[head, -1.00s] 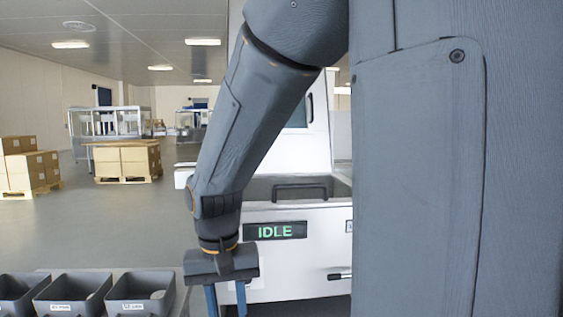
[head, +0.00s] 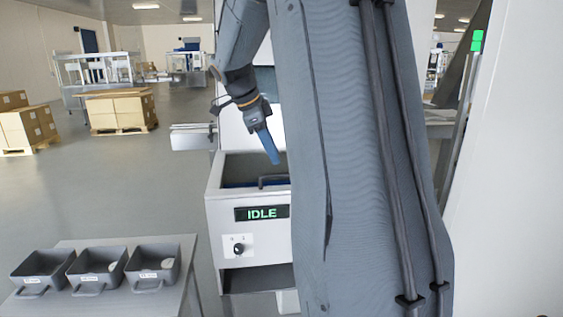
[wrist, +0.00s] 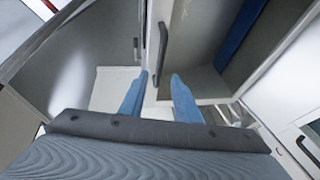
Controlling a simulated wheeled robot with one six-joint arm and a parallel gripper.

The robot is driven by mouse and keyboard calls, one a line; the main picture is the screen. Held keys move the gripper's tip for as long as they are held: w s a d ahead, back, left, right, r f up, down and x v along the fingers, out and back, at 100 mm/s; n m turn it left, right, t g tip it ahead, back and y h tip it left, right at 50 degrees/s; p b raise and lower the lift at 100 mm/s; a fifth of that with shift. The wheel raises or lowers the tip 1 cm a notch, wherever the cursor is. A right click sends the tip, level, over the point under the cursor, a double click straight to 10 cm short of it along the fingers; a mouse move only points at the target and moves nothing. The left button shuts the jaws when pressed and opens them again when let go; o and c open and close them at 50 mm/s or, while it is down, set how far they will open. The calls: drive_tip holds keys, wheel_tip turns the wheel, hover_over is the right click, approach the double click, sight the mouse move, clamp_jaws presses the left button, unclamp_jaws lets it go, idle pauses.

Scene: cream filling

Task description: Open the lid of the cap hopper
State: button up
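The white machine with a green IDLE display (head: 262,213) stands ahead in the head view. Its top has a grey recessed hopper area (head: 238,165) with a dark bar handle (head: 272,181), partly hidden by my arm. In the wrist view a dark bar handle (wrist: 162,46) lies beyond my fingertips, roughly between them in line, apart from both. I cannot tell for sure which panel is the cap hopper's lid or how it stands. My gripper (head: 272,150) has blue fingers pointing down above the machine's top. In the wrist view my gripper (wrist: 158,80) is open and empty.
A grey table (head: 180,250) with several labelled grey bins (head: 152,266) stands at the front left. A blue strip (wrist: 240,35) lies inside the grey recess. Pallets with cardboard boxes (head: 115,108) stand far left. The floor between is clear.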

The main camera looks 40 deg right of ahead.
sight(280, 176)
drive_tip(key=p+x, duration=0.2)
drive_tip(key=x, duration=0.4)
drive_tip(key=shift+d+f, duration=0.1)
drive_tip(key=shift+f, duration=0.25)
clamp_jaws()
